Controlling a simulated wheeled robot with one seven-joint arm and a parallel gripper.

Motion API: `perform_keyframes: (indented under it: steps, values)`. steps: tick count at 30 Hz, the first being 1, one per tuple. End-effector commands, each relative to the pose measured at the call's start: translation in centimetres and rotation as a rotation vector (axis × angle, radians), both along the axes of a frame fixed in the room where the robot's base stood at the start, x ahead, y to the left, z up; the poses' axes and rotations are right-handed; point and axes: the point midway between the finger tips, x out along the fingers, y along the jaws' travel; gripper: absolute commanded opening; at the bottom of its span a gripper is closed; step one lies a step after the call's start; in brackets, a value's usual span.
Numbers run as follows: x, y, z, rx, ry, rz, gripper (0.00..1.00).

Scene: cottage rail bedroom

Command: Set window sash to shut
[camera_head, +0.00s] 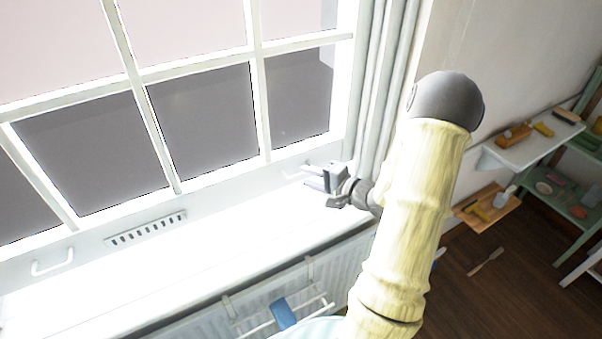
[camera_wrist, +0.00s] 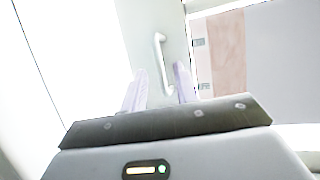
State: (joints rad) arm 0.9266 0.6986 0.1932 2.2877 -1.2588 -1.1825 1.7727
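The white window sash (camera_head: 262,100) has several panes and fills the left and top of the head view. I cannot tell whether a gap is open along its bottom. A white bar handle (camera_head: 52,262) sits low at the left; another handle (camera_head: 294,174) is low at the right, partly hard to see in the glare. My gripper (camera_head: 313,181) is at this right handle, above the sill. In the wrist view, my gripper (camera_wrist: 160,85) has its two pale fingers apart, and the handle (camera_wrist: 158,50) stands between and beyond the fingertips; contact is not clear.
A bright white sill (camera_head: 200,255) runs below the window, with a radiator (camera_head: 255,305) and a rack with a blue item (camera_head: 283,313) under it. A slotted vent (camera_head: 145,229) is left of my gripper. Shelves (camera_head: 535,143) with small items stand at the right.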

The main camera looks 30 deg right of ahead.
Motion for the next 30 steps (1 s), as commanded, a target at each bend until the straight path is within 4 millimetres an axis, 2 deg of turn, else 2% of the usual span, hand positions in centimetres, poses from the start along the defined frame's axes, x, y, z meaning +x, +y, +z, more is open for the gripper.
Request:
perform_keyframes:
  steps: [3, 7, 17, 22, 30]
  values:
    - [1.7, 0.9, -0.4, 0.001, -0.001, 0.004, 0.30]
    - [2.9, 1.4, -0.6, 0.001, 0.000, 0.003, 0.30]
    - [3.2, 1.5, -0.8, 0.000, 0.000, 0.000, 0.30]
    - [3.2, 1.5, -0.8, 0.000, 0.000, 0.000, 0.00]
    - [3.2, 1.5, -1.0, 0.001, 0.000, 0.000, 0.00]
